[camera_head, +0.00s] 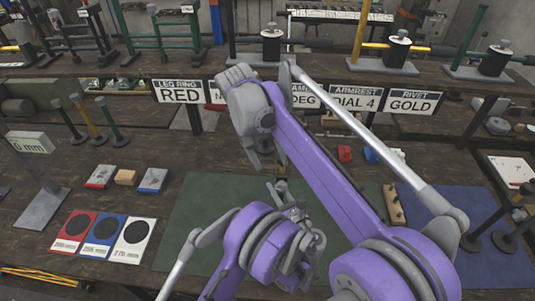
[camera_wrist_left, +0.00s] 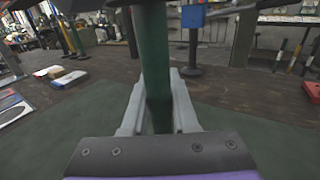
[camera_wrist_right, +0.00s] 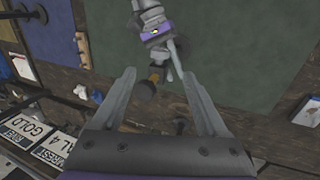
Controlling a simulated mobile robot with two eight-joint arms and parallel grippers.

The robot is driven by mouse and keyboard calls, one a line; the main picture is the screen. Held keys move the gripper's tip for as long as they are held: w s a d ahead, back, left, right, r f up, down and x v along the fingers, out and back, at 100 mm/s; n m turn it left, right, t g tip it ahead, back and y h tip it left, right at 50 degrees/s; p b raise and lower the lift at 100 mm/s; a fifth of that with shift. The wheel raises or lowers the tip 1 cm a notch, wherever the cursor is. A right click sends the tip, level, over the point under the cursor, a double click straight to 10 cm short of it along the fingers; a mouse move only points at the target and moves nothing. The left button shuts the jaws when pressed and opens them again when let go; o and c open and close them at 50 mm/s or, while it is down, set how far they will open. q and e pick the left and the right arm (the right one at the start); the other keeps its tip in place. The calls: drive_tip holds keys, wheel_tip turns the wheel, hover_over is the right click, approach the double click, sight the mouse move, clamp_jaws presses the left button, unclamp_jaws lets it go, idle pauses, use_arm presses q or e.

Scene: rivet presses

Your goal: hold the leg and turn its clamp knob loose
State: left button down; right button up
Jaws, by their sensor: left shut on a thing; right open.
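A dark green leg stands about upright in the left wrist view (camera_wrist_left: 157,60). My left gripper (camera_wrist_left: 158,85) is shut around it, with a finger on each side. In the head view my left gripper (camera_head: 289,196) is low over the green mat, partly hidden by my own arm. My right gripper (camera_head: 267,158) is above it, pointing down. In the right wrist view my right gripper (camera_wrist_right: 158,75) is open. A dark round knob (camera_wrist_right: 143,91) with a brass-coloured part (camera_wrist_right: 156,73) shows between its fingers; I cannot tell if they touch.
The green mat (camera_head: 200,215) lies in the middle of the bench and a blue mat (camera_head: 485,215) at the right. Red, blue and white cards (camera_head: 133,240) lie at the left. Signs (camera_head: 180,91) and a rear shelf with stands (camera_head: 388,52) are behind.

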drive_tip(key=shift+v, duration=1.05)
drive_tip(key=y, duration=0.6)
approach(281, 188)
drive_tip(key=x, duration=0.9)
drive_tip(key=shift+w+d, duration=0.15)
drive_tip(key=shift+w, duration=0.25)
drive_tip(key=shift+c, duration=0.2)
clamp_jaws()
